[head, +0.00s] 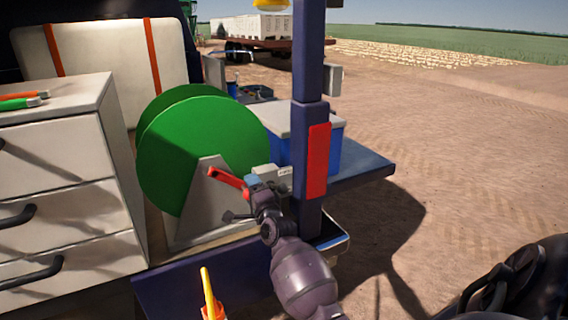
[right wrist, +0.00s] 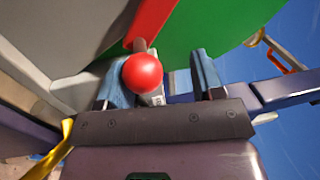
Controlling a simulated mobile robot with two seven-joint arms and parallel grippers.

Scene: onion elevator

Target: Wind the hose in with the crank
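The hose reel (head: 205,135) is a big green disc on a grey wedge-shaped stand (head: 205,205). Its red crank arm (head: 226,177) slopes down to the right toward my right gripper (head: 262,182). In the right wrist view, the crank arm (right wrist: 152,20) ends in a round red knob (right wrist: 142,73). The knob shows in front of the left finger, with a gap to the right finger; my right gripper (right wrist: 163,80) is open. I cannot tell whether the knob touches a finger. No hose is visible. My left gripper is out of view.
A white drawer cabinet (head: 65,180) stands left of the reel. A dark blue post (head: 308,130) with a red panel rises just right of my gripper. A blue cooler (head: 328,148) is behind it. A yellow-and-orange object (head: 211,303) is at the front. Open dirt lies right.

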